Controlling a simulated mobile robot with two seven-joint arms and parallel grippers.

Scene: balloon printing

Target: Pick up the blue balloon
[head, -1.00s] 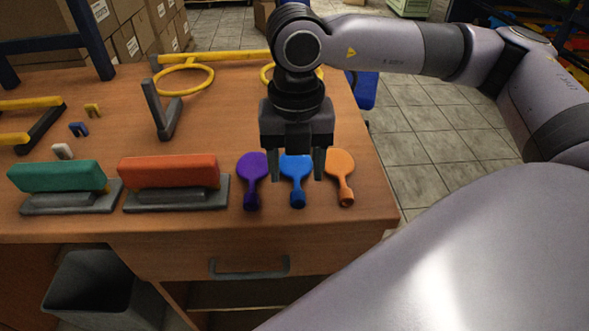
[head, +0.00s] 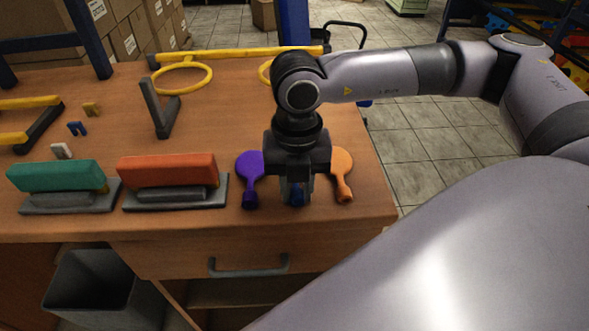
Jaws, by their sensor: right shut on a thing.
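The blue balloon (head: 296,197) lies on the wooden table (head: 80,228) near its front right edge. Only a small part of it shows between my right gripper's fingers; the rest is hidden by the gripper. My right gripper (head: 295,199) points down and is shut on the blue balloon, low at the table top. I cannot tell whether the balloon is off the table. My left gripper is not in view.
A purple balloon (head: 249,178) lies close on the left and an orange balloon (head: 342,176) close on the right. An orange block on a grey base (head: 168,172) and a teal one (head: 55,178) stand further left. Yellow rings (head: 183,79) are behind.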

